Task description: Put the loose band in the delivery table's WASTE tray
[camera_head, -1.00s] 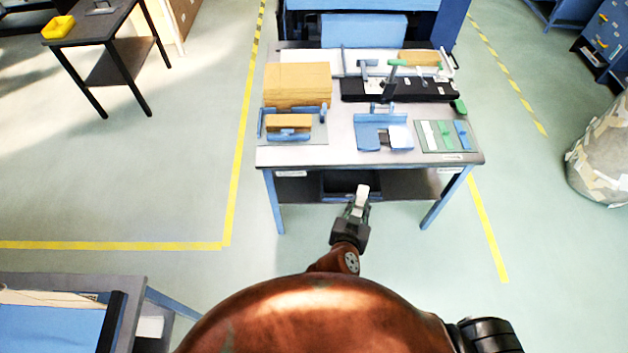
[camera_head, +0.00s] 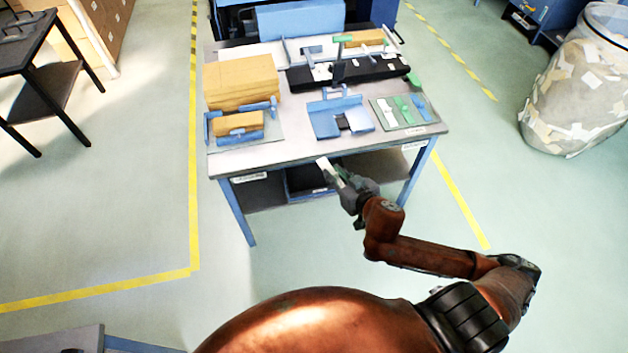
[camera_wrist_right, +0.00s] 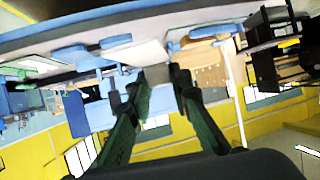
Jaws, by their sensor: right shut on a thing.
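My right gripper (camera_head: 338,175) is in front of the near edge of the work table (camera_head: 330,152). It is shut on a small pale, flat piece (camera_head: 325,165), perhaps the loose band, which sticks out past its fingertips. In the right wrist view its dark green fingers (camera_wrist_right: 160,90) stand on either side of a pale strip that I cannot make out well. My left gripper is out of view. I cannot pick out a tray marked WASTE, and no label tells which table is the delivery table.
The work table carries a brown stack (camera_head: 240,80), a blue fixture (camera_head: 325,115), a black device (camera_head: 350,70) and a green mat with small tools (camera_head: 400,112). A dark table (camera_head: 18,50) stands at the left. A clear waste bag (camera_head: 580,90) stands at the right. Floor between is clear.

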